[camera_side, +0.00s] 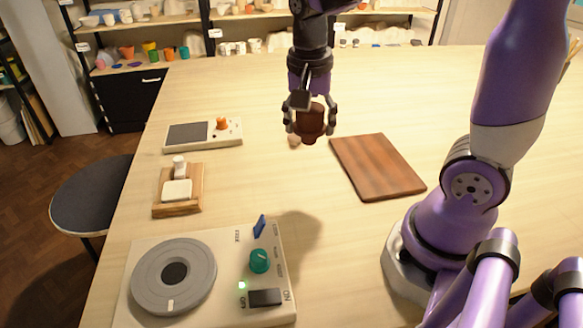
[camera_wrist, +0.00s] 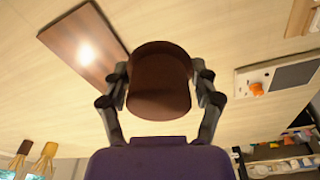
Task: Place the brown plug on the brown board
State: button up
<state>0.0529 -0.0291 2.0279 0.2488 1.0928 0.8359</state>
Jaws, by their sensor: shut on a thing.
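The brown plug (camera_side: 310,124) is a dark brown, rounded piece that narrows at its lower end. My gripper (camera_side: 312,108) is shut on it and holds it in the air above the table. In the wrist view the plug (camera_wrist: 160,82) sits between the two fingers of my gripper (camera_wrist: 160,88). The brown board (camera_side: 377,166) is a flat wooden rectangle on the table, to the right of the plug in the side view. It also shows in the wrist view (camera_wrist: 82,45), at the upper left, with a bright glare spot. Nothing lies on the board.
A wheel device (camera_side: 207,275) with a green knob stands at the front left. A wooden block with a white piece (camera_side: 178,190) and a panel with an orange knob (camera_side: 203,134) are behind it. A small light-brown item (camera_side: 294,140) is partly hidden behind the plug.

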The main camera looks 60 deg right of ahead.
jog(key=s+d+m, duration=0.5)
send_over(376, 159)
jog(key=shift+g, duration=0.4)
jog(key=f, duration=0.6)
jog(key=shift+w+a+f, duration=0.1)
jog(key=shift+a+f, duration=0.25)
jog(key=shift+a, duration=0.05)
jog(key=shift+d+f, duration=0.15)
jog(key=shift+f, duration=1.95)
jog(key=o, duration=1.2)
jog(key=shift+f, duration=0.15)
